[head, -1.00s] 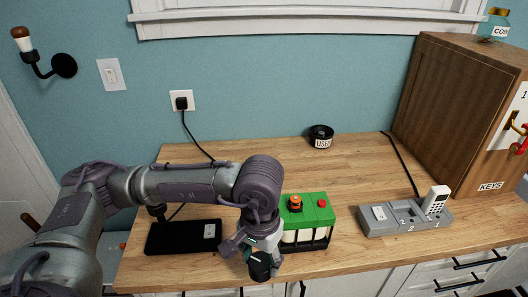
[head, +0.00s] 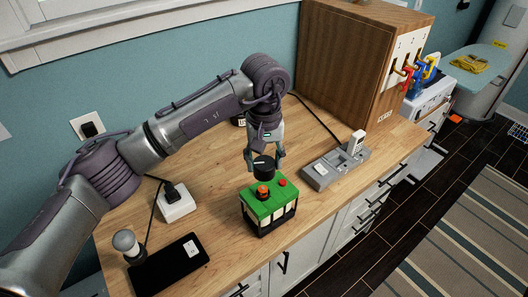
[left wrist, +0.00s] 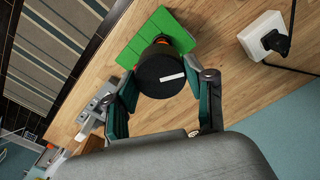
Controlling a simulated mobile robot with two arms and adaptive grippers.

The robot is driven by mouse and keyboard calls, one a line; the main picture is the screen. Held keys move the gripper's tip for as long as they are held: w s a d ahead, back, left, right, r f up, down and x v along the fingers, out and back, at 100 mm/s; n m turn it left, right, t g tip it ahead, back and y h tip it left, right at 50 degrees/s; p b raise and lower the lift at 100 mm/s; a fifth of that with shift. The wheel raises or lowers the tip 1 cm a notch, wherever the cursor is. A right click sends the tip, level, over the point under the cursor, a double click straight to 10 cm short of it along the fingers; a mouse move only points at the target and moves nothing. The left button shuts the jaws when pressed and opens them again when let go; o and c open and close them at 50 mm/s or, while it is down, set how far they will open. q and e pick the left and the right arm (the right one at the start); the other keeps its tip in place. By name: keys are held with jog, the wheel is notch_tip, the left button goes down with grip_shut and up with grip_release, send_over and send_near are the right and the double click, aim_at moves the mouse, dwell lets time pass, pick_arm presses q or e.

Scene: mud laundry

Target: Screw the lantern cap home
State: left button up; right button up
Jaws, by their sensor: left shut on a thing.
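The lantern (head: 265,208) has a green top, a pale body and a black base frame, and stands upright on the counter. An orange post (head: 263,191) and a red button (head: 282,183) show on its top. My left gripper (head: 265,161) is shut on a black round cap (head: 264,172), just above and behind the orange post in the head view. The left wrist view shows the cap (left wrist: 160,72) with a white mark, between the two fingers, covering part of the green top (left wrist: 137,42). I cannot tell whether the cap touches the lantern. My right gripper is not in view.
A grey numbered tray (head: 332,168) is right of the lantern. A black pad (head: 166,267), a small lamp (head: 128,244) and a white plug box (head: 175,206) are on the left. A wooden key cabinet (head: 352,60) stands behind.

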pick_arm(q)
jog(key=shift+w+a+f, duration=0.1)
jog(key=shift+a+f, duration=0.25)
jog(key=shift+f, duration=0.5)
jog(key=shift+d+f+b, duration=0.1)
jog(key=shift+f+b, duration=0.25)
jog(key=shift+d+f, duration=0.1)
jog(key=shift+f, duration=0.6)
jog(key=shift+f+b, duration=0.35)
jog(key=shift+f, duration=0.3)
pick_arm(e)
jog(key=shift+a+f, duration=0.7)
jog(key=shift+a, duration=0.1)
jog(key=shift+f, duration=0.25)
pick_arm(q)
jog(key=shift+b, duration=0.45)
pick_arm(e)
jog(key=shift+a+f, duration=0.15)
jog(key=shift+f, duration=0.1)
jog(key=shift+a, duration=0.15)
